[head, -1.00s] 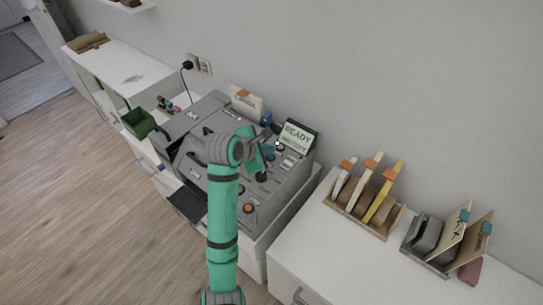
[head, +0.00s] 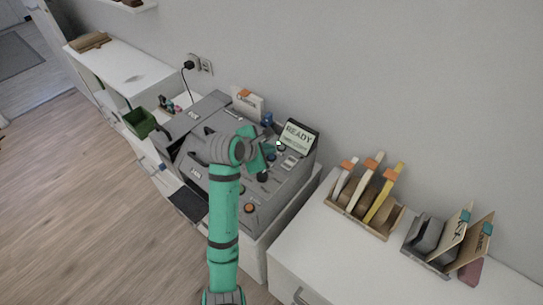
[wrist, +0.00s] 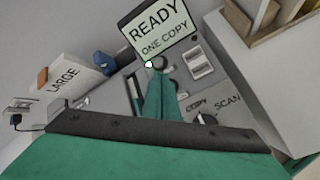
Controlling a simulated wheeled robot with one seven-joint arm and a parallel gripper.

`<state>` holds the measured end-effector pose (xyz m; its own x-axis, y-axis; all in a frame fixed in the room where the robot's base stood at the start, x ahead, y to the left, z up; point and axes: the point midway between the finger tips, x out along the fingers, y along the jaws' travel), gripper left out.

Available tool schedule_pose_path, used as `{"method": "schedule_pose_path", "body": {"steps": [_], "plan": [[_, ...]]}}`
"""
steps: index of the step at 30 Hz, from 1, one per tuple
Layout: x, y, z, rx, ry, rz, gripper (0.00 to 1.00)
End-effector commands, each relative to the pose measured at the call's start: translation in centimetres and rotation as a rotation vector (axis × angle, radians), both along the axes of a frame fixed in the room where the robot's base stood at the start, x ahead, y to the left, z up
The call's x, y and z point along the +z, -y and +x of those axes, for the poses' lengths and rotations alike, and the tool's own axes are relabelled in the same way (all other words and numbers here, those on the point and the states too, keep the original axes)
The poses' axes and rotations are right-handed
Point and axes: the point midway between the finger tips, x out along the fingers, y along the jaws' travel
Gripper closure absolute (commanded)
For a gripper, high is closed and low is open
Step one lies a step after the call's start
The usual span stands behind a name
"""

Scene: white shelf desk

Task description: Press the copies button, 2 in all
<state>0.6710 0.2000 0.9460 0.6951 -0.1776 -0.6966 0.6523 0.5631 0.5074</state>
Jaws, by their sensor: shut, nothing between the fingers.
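The grey copier (head: 222,125) stands on a white desk. Its tilted display (head: 299,136) shows in the wrist view (wrist: 158,27) and reads "READY" and "ONE COPY". My gripper (head: 268,150) is shut and empty over the control panel. In the wrist view its green fingertips (wrist: 160,78) are just below a dark round button (wrist: 162,62) under the display, and partly cover the panel there. I cannot tell whether they touch the button, or read a label on it. A small bright spot shows beside it. A knob (wrist: 207,117) sits between the words "COPY" and "SCAN".
A "LARGE" card (wrist: 72,75) and a blue object (wrist: 104,63) stand behind the panel. An orange button (head: 249,208) is at the panel's front. File holders (head: 362,208) stand on the right desk. A green bin (head: 139,122) is at the left.

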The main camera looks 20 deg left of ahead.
Motion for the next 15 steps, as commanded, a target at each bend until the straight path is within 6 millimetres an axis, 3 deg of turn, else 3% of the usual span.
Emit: {"method": "schedule_pose_path", "body": {"steps": [15], "plan": [[-0.81, -0.12, -0.12, 0.001, 0.000, -0.001, 1.00]]}}
